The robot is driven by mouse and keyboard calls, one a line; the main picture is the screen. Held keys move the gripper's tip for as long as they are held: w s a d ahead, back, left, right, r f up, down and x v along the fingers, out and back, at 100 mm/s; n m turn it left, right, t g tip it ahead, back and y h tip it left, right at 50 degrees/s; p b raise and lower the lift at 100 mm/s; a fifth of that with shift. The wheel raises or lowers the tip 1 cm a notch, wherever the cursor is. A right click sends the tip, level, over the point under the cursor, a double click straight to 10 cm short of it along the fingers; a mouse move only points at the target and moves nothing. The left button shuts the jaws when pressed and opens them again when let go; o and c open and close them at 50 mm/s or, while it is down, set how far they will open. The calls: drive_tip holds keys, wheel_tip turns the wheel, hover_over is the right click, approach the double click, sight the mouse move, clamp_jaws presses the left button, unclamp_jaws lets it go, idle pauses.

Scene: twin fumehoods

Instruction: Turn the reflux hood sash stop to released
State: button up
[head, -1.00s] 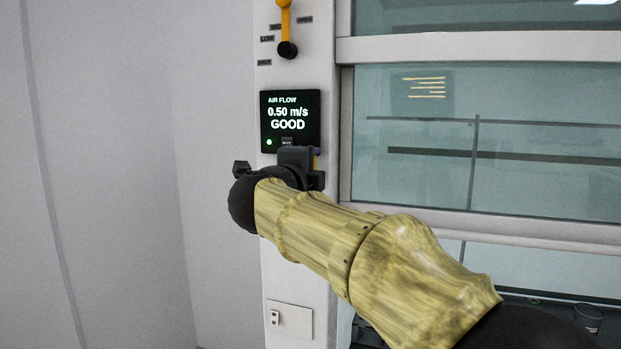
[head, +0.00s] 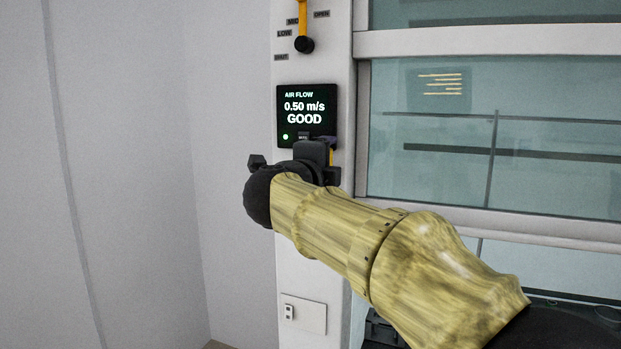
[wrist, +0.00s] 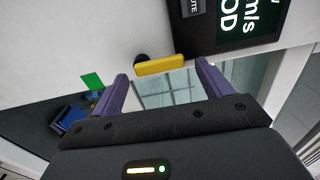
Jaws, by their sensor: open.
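A yellow bar with a black round end, apparently the sash stop (wrist: 160,64), is on the white hood post in the wrist view. It lies nearly crosswise in that picture, between and just beyond my fingertips. My gripper (wrist: 161,70) is open, with one purple finger on each side of the bar; I cannot tell whether either touches it. In the head view my gripper (head: 318,162) is at the post just below the air flow display.
The air flow display (head: 307,117) reads 0.50 m/s GOOD. Above it is another yellow lever (head: 302,14) with a black knob and position labels. The glass sash (head: 430,185) is to the right. A switch plate (head: 304,314) is low on the post. A bare wall is left.

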drive_tip(key=b+v, duration=0.4)
drive_tip(key=v, duration=1.2)
drive_tip(key=shift+s+a, duration=0.15)
drive_tip(key=shift+s, duration=0.25)
drive_tip(key=w+f+n+t+y, duration=0.2)
drive_tip(key=w+f+n+y, duration=0.4)
drive_tip(key=w+f+n, duration=0.5)
drive_tip(key=d+f+n+g+y, duration=0.4)
drive_tip(key=f+n, duration=0.3)
drive_tip(key=f, duration=0.7)
drive_tip(key=s+d+f+n+g+h, duration=0.1)
drive_tip(key=s+d+f+n+g, duration=0.2)
drive_tip(key=f, duration=0.5)
drive_tip(key=s+d+f+g+h, duration=0.1)
drive_tip(key=s+d+f+g, duration=0.3)
drive_tip(key=d+f, duration=0.3)
drive_tip(key=s+d+f+n+g+h, duration=0.1)
drive_tip(key=s+d+f+g, duration=0.4)
drive_tip(key=s+f, duration=0.5)
drive_tip(key=s+d, duration=0.1)
drive_tip(key=s, duration=0.1)
drive_tip(key=shift+s+d+f+h, duration=0.25)
drive_tip(key=shift+s+h, duration=0.15)
